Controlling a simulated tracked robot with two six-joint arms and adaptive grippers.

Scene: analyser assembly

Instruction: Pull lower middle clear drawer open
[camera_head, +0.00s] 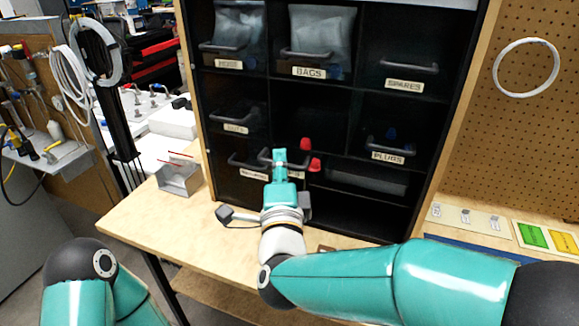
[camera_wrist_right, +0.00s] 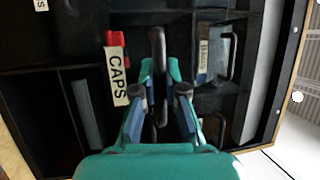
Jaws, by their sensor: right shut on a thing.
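The lower middle drawer's dark handle (camera_head: 300,164) shows behind my right gripper (camera_head: 279,156) in the head view. In the right wrist view that handle (camera_wrist_right: 158,45) is a dark bar between the fingers of my right gripper (camera_wrist_right: 159,75), which is shut on it. A white CAPS label (camera_wrist_right: 117,76) sits beside the handle, with a red piece (camera_wrist_right: 116,40) near it. Red pieces (camera_head: 314,164) also show beside the gripper in the head view. The clear drawer body is hard to make out, and the gripper hides part of its front. My left gripper is out of view.
The black cabinet (camera_head: 354,101) holds other labelled drawers, including the PLUGS drawer (camera_head: 388,156) at right and the BAGS drawer (camera_head: 309,72) above. A wooden tabletop (camera_head: 150,228) lies below. A small metal bracket (camera_head: 180,182) stands on it at left.

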